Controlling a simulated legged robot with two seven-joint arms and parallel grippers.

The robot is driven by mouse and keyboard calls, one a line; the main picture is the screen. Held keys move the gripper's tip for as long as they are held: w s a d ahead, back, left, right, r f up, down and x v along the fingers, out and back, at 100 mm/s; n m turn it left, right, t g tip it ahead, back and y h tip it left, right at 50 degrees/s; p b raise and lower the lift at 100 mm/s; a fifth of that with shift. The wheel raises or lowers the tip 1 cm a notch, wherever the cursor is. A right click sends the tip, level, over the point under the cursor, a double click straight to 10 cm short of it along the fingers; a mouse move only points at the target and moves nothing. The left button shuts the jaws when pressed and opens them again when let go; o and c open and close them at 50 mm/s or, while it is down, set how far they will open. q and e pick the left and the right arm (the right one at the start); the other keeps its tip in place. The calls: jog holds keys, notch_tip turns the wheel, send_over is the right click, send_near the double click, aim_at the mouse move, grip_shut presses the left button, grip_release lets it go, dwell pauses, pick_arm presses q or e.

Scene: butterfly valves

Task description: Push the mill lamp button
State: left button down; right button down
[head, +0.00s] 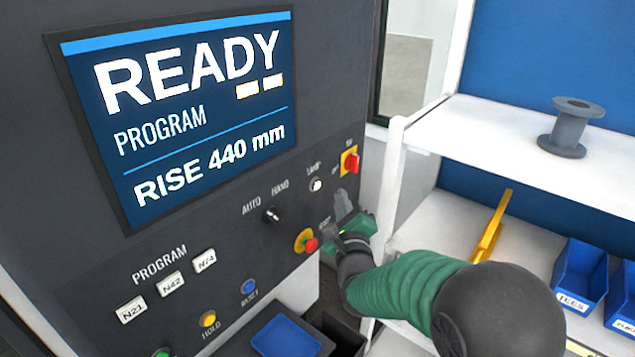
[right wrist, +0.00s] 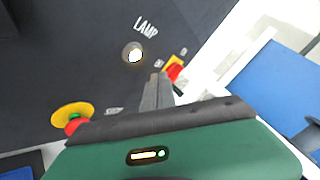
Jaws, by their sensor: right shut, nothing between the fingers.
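The lamp button (head: 316,184) is a small round white button below the LAMP label on the dark control panel (head: 180,245). In the right wrist view the button (right wrist: 133,53) glows white in a metal ring. My right gripper (head: 342,200) is shut and empty, just right of and below the button in the head view. In the right wrist view its fingertips (right wrist: 157,78) point toward the panel, to the lower right of the button, and do not cover it. I cannot tell how far the tips are from the panel. My left gripper is not in view.
A red switch on yellow (head: 351,162) sits right of the button. A red emergency stop (head: 309,243) sits below. The AUTO/HAND knob (head: 271,213) is to the left. The screen (head: 185,110) reads READY. A white shelf (head: 480,125) stands at right, with blue bins (head: 580,280).

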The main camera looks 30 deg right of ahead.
aim_at(316, 185)
jog(key=w, duration=0.1)
jog(key=w+a, duration=0.1)
jog(key=w+b, duration=0.1)
jog(key=shift+w+a, duration=0.15)
jog(key=shift+a, duration=0.1)
jog(key=shift+d, duration=0.1)
dwell(0.4)
dwell(1.3)
jog(key=shift+w+a+b, duration=0.2)
jog(key=shift+w+b, duration=0.15)
jog(key=shift+b, duration=0.05)
